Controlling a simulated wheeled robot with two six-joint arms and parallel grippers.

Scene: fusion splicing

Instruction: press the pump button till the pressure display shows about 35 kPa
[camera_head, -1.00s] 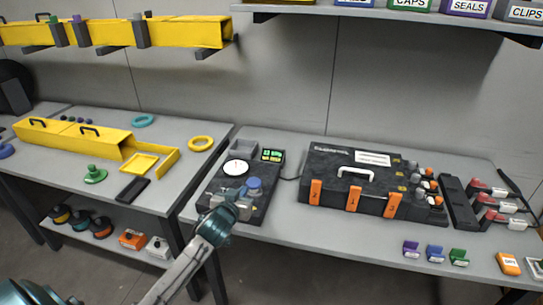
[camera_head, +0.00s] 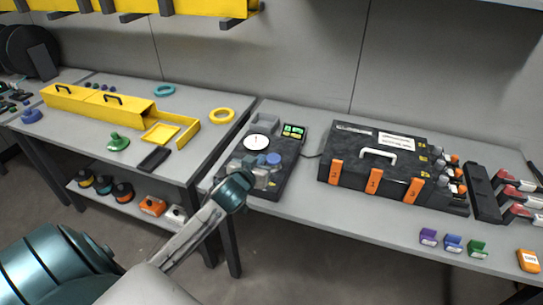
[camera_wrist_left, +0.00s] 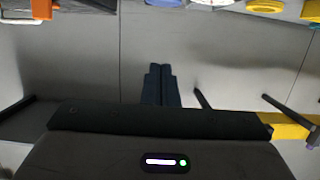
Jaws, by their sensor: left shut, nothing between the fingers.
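The black pump unit (camera_head: 283,178) stands on the right-hand bench. It carries a round white dial (camera_head: 257,142), a blue button (camera_head: 273,159) and a small lit green and yellow display (camera_head: 293,131) whose digits are too small to read. My left gripper (camera_head: 263,174) is shut and empty, just in front of the blue button in the head view. I cannot tell whether it touches the button. In the left wrist view its two dark fingers (camera_wrist_left: 160,84) lie together, and a blue round part (camera_wrist_left: 163,3) is cut off at the top edge. My right gripper is not in view.
A black case (camera_head: 345,142) with orange latches stands right of the pump unit. Small purple, blue and green boxes (camera_head: 453,243) sit near the front edge. The left bench holds a yellow channel (camera_head: 95,105) and a yellow ring (camera_head: 222,115). A gap separates the benches.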

